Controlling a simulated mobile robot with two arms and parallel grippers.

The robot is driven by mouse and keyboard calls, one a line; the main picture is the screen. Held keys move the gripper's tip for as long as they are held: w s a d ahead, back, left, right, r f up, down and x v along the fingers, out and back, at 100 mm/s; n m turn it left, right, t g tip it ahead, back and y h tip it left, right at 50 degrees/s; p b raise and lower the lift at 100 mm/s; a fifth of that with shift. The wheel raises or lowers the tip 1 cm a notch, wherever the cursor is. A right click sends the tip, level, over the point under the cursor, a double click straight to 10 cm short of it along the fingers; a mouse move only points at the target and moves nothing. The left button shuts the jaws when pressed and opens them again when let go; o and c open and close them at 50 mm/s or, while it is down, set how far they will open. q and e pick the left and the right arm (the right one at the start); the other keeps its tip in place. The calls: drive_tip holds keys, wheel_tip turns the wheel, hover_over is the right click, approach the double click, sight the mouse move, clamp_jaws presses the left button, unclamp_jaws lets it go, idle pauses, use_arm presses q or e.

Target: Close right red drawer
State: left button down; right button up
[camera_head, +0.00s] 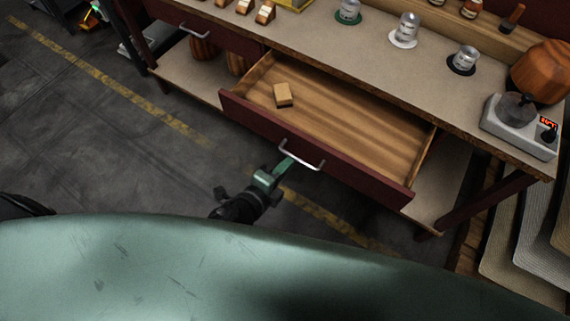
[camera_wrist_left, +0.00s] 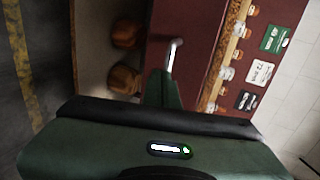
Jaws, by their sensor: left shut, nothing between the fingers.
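The right red drawer (camera_head: 330,150) is pulled well open under the workbench, with a wooden inside and a dark red front. A small wooden block (camera_head: 283,95) lies inside it. Its silver bar handle (camera_head: 302,156) is on the front; a silver handle (camera_wrist_left: 173,54) also shows in the left wrist view. My left gripper (camera_head: 284,164) is shut and empty, its green fingertips close to the left end of the handle. In the left wrist view the fingers (camera_wrist_left: 160,85) are just by the handle; I cannot tell whether they touch. My right gripper is not in view.
The left drawer (camera_head: 215,32) appears closed. The benchtop (camera_head: 350,60) carries jars, small blocks, a scale (camera_head: 520,125) and a wooden rounded form (camera_head: 542,72). Mats (camera_head: 530,240) hang or lie at the right. The dark floor (camera_head: 110,140) in front is open.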

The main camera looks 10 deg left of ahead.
sight(300, 143)
use_arm(q)
drive_tip(key=w+d, duration=0.1)
drive_tip(key=w, duration=0.2)
drive_tip(key=w+d+p, duration=0.1)
drive_tip(key=w, duration=0.2)
drive_tip(key=w+d, duration=0.1)
drive_tip(key=w, duration=0.2)
drive_tip(key=shift+w+d+r+p, duration=0.1)
drive_tip(key=shift+r+p, duration=0.1)
drive_tip(key=shift+p, duration=0.2)
drive_tip(key=w+d, duration=0.1)
drive_tip(key=w, duration=0.3)
drive_tip(key=w+d+b, duration=0.1)
drive_tip(key=w+d, duration=0.1)
drive_tip(key=w, duration=0.2)
drive_tip(key=w+d, duration=0.1)
drive_tip(key=w, duration=0.3)
drive_tip(key=shift+w+d+f+b, duration=0.2)
drive_tip(key=shift+d+f+b, duration=0.05)
drive_tip(key=shift+d+b, duration=0.1)
drive_tip(key=shift+w+r, duration=0.1)
drive_tip(key=shift+w, duration=0.25)
drive_tip(key=shift+r, duration=0.2)
